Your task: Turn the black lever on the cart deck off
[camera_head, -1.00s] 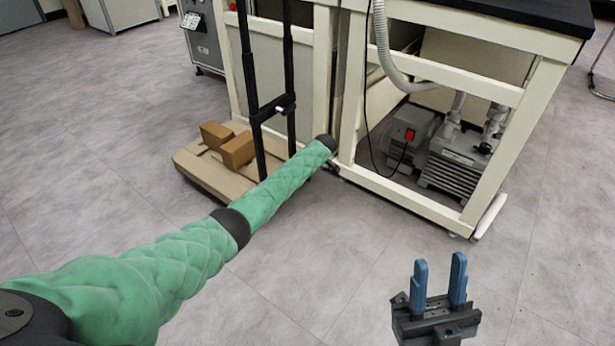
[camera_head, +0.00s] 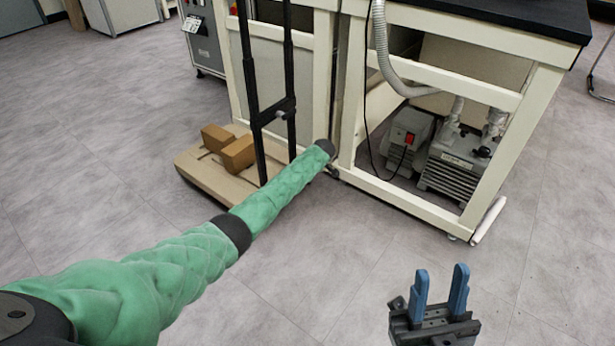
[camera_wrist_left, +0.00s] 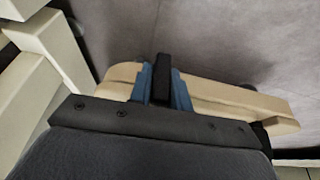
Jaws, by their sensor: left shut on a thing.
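My left gripper (camera_wrist_left: 162,90) shows in the left wrist view, its blue fingers closed on both sides of a short black bar, which looks like the black lever (camera_wrist_left: 162,70). The beige cart deck (camera_wrist_left: 235,98) lies just beyond and beside the fingers. In the head view the cart deck (camera_head: 205,172) stands at the left of the bench, and my green left arm reaches across its right end. The left fingers and the lever are hidden there. My right gripper (camera_head: 440,292) is open and empty above bare floor at the lower right.
Brown boxes (camera_head: 237,153) lie on the deck beside the tall black cart handle (camera_head: 250,90). A cream bench frame (camera_head: 425,208) stands right of the cart, with a pump (camera_head: 455,165) and a hose (camera_head: 383,50) inside. The floor in front is clear.

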